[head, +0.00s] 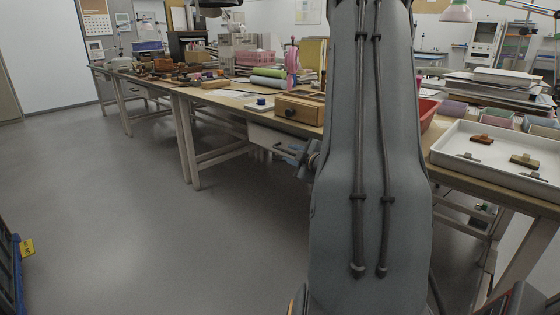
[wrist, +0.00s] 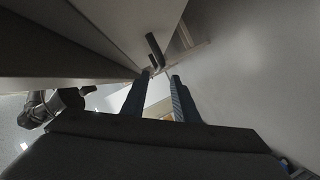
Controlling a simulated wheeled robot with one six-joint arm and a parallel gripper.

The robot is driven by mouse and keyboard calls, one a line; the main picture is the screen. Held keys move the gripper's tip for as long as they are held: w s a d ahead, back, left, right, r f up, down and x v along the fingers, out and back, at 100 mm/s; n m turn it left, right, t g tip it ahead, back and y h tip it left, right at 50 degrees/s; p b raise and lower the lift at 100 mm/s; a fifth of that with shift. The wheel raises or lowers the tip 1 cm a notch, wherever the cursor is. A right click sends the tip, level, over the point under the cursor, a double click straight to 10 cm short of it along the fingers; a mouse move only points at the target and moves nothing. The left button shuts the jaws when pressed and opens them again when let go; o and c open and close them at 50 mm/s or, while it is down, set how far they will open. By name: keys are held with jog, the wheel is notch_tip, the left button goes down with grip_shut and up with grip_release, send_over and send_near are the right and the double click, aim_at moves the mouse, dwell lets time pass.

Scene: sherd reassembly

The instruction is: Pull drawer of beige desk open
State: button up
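The beige desk (head: 215,93) stands in the middle of the head view. Its pale drawer (head: 268,139) hangs under the top and looks shut, though my arm hides part of that area. In the wrist view the drawer front (wrist: 105,30) is a pale panel at upper left, with a dark bar handle (wrist: 155,50) on it. My gripper (wrist: 161,76) has its two blue-grey fingers apart with nothing held. The handle is just beyond the fingertips, near the left one; I cannot tell whether they touch. In the head view my gripper (head: 284,147) is beside the drawer front, partly hidden by my arm.
A wooden box (head: 300,109) and a white tray with a blue item (head: 259,103) sit on the desk top above the drawer. A white tray (head: 500,150) with sherds lies on the bench at right.

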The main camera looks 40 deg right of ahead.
aim_at(284, 151)
jog(key=shift+b+x, duration=0.9)
jog(key=shift+x, duration=3)
jog(key=shift+c, duration=0.4)
grip_shut()
